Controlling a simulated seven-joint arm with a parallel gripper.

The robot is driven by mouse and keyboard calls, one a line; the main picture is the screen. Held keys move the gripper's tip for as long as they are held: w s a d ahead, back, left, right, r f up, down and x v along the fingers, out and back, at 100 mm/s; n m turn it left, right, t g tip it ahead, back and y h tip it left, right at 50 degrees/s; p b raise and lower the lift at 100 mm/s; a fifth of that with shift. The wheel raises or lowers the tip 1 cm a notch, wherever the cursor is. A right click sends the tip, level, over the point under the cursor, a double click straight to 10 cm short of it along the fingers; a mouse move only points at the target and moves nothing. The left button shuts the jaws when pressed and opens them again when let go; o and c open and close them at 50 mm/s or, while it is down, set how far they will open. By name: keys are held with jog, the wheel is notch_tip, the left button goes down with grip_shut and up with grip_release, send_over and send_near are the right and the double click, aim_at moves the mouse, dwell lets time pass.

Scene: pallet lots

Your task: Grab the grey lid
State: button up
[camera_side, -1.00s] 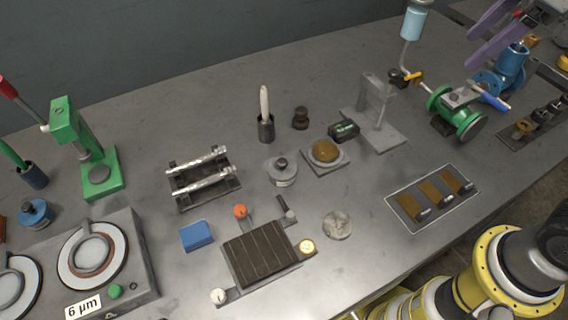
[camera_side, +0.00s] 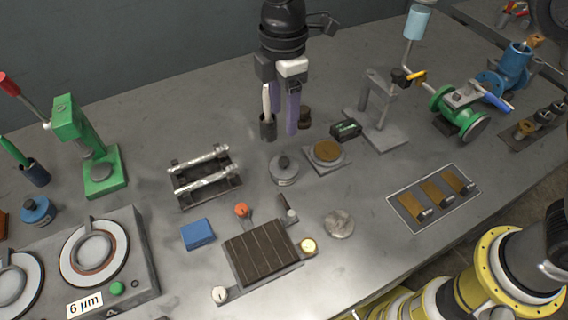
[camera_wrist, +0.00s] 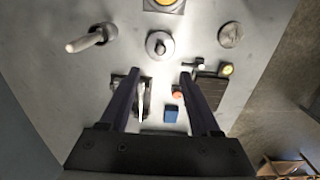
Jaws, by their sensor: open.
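The grey lid (camera_side: 283,163), round with a dark knob on top, sits on a short round grey container near the middle of the bench. It also shows in the wrist view (camera_wrist: 159,45), ahead of my fingertips and roughly between their lines. My gripper (camera_side: 281,120) has two purple fingers and points down behind the lid in the side view, apart from it. In the wrist view my gripper (camera_wrist: 160,76) is open with nothing between the fingers. I cannot tell its exact height above the bench.
A dark cup with a white-handled tool (camera_side: 267,126) stands close by my fingers, with a dark knobbed weight (camera_side: 304,117) beside it. A rack with silver rods (camera_side: 204,181) lies left of the lid. A square plate with a brown disc (camera_side: 340,167) is at its right.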

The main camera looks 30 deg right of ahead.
aim_at(284, 160)
notch_tip(284, 160, down, 12)
jog(key=shift+f, duration=0.15)
grip_shut()
dwell(0.7)
